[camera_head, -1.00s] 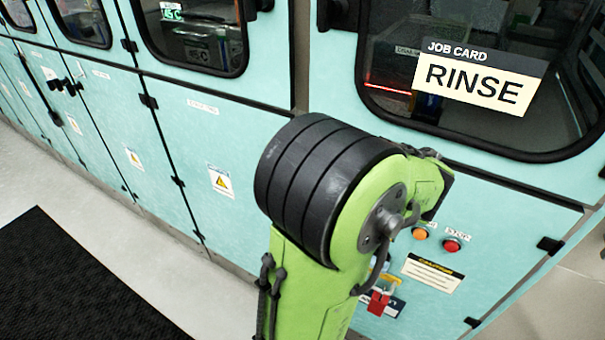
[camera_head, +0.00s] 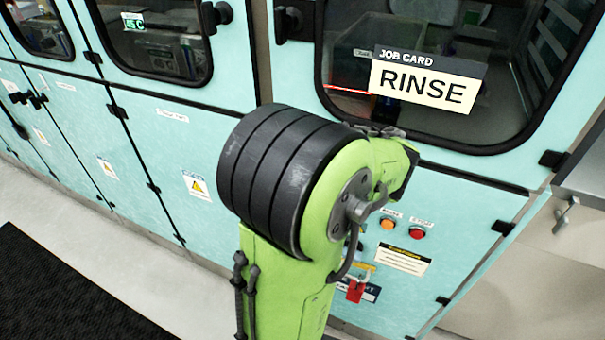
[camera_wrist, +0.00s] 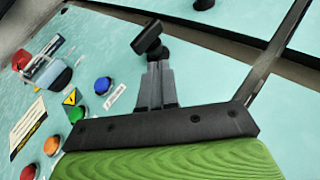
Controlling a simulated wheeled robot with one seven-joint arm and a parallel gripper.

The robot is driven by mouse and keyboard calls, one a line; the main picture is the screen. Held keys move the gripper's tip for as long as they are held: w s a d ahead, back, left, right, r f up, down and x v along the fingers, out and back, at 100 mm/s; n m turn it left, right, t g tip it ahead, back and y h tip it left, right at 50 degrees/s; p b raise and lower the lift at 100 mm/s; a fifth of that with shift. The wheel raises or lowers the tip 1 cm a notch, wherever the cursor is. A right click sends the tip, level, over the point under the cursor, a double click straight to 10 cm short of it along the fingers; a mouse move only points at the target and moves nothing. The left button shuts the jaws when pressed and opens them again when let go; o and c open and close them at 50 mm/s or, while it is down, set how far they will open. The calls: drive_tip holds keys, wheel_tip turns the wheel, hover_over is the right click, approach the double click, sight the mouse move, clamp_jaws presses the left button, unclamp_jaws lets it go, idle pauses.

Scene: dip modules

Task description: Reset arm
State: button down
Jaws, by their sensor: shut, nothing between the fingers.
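My gripper (camera_wrist: 156,86) shows in the wrist view, with its two grey fingers close together and nothing between them. A black door handle or latch (camera_wrist: 148,40) on the teal panel appears just past the fingertips; I cannot tell whether they touch it. In the head view my green and black arm stands in front of the cabinet and hides part of it. The gripper itself is hidden there.
Teal cabinets (camera_head: 150,165) with dark windows line the wall. A RINSE job card (camera_head: 424,85) is on the right window. An orange button (camera_head: 388,223), a red button (camera_head: 417,233) and a red padlock (camera_head: 355,291) sit below. A black mat (camera_head: 50,290) lies on the floor.

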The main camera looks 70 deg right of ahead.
drive_tip(key=s+a+r+p, duration=0.1)
drive_tip(key=s+a+r, duration=0.3)
drive_tip(key=s, duration=0.3)
drive_tip(key=shift+s, duration=0.15)
